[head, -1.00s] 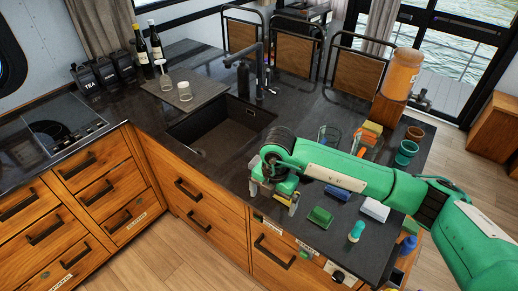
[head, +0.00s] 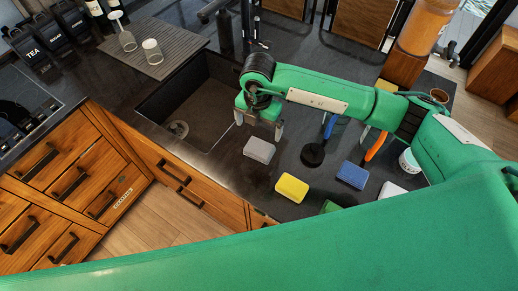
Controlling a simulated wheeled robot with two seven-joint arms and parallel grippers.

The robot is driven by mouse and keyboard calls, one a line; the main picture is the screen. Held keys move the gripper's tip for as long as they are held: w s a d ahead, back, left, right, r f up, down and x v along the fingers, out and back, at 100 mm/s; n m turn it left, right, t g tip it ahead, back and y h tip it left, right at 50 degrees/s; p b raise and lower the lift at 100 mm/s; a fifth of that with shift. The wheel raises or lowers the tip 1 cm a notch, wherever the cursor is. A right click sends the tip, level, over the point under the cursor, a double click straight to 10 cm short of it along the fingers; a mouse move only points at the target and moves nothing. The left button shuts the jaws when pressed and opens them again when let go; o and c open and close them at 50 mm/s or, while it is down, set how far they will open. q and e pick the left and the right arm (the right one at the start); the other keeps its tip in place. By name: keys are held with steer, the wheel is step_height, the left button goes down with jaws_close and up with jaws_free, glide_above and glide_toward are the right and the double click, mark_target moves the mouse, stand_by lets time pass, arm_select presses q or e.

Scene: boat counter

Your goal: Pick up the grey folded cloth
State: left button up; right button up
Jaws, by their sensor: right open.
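The grey folded cloth (head: 259,149) lies flat on the dark counter in the head view, just right of the sink. It looks like a small light-grey block with a darker side. My right gripper (head: 259,124) is open and empty, pointing down close to the cloth, with its two fingers apart just beyond the cloth in the picture. I cannot tell the exact height of the fingertips over the counter. My left gripper is not in view.
The sink (head: 165,92) opens left of the cloth. A yellow sponge (head: 292,188), a blue sponge (head: 352,175) and a black-headed brush (head: 313,154) lie to the right. Glasses stand on a ribbed mat (head: 172,61) at the back left. A green arm link of mine covers the bottom.

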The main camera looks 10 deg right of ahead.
steer(key=b, duration=0.2)
glide_above(259, 148)
steer(key=f, duration=0.5)
steer(key=shift+w+f, duration=0.15)
steer(key=shift+w, duration=0.15)
steer(key=f, duration=0.1)
steer(key=f+b, duration=0.1)
steer(key=f, duration=0.1)
steer(key=f+b, duration=0.1)
steer(key=f, duration=0.1)
steer(key=shift+s+d, duration=0.1)
steer(key=shift+s, duration=0.2)
steer(key=shift+c, duration=0.4)
steer(key=c, duration=0.8)
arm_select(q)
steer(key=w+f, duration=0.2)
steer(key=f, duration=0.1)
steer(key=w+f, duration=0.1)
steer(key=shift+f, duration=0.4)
arm_select(e)
steer(key=shift+r, duration=0.1)
arm_select(q)
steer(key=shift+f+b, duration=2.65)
steer(key=shift+b, duration=0.05)
arm_select(e)
steer(key=shift+r, duration=10)
